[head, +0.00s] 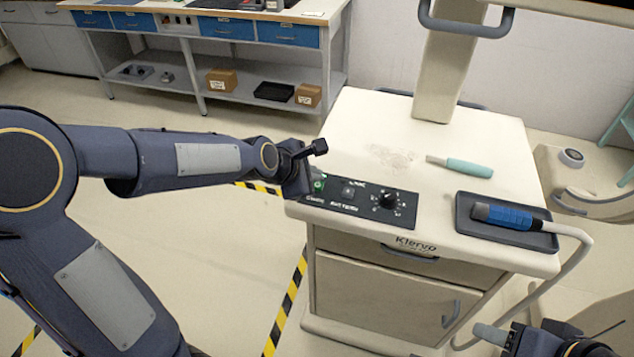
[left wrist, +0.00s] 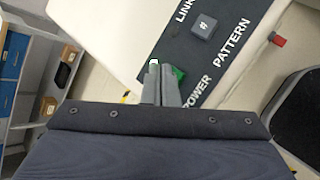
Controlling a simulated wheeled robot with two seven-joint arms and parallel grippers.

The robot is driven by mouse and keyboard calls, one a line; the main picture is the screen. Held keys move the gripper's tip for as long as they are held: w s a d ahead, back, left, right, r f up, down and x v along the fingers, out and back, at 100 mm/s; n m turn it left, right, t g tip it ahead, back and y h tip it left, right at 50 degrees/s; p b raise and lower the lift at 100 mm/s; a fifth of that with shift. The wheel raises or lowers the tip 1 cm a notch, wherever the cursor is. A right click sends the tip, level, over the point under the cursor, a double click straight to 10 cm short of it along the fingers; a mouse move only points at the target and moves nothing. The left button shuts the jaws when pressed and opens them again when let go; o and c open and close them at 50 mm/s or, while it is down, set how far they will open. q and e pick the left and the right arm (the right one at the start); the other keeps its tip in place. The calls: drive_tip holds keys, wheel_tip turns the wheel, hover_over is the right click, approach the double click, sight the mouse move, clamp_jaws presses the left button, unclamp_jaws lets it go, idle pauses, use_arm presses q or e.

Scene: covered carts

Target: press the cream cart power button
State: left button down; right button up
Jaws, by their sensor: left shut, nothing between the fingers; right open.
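The cream cart (head: 350,125) stands ahead with a dark control panel (head: 345,204) along its front left edge. The green power button (head: 319,184) glows at the panel's left end. My left gripper (head: 308,180) is shut and empty, with its fingertips right at the button. In the left wrist view, the shut fingers (left wrist: 161,80) cover part of the green button (left wrist: 179,73), above the POWER label. I cannot tell whether they touch it. My right gripper (head: 540,342) is open at the bottom right, partly cut off by the frame.
A black knob (head: 388,201) and a grey square button (left wrist: 203,27) are on the same panel. A teal-handled tool (head: 468,167) lies on the cart top. A dark tray (head: 463,221) holds a blue-gripped probe (head: 505,216). A workbench (head: 333,72) stands at the back left.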

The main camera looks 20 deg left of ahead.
use_arm(q)
drive_tip(key=shift+f, duration=0.1)
idle(0.3)
drive_tip(key=shift+f+b, duration=0.3)
drive_tip(key=shift+f, duration=0.35)
idle(0.4)
drive_tip(key=shift+r, duration=0.1)
drive_tip(key=shift+r+p, duration=0.65)
wheel_tip(320, 180, up, 6)
drive_tip(key=p, duration=0.6)
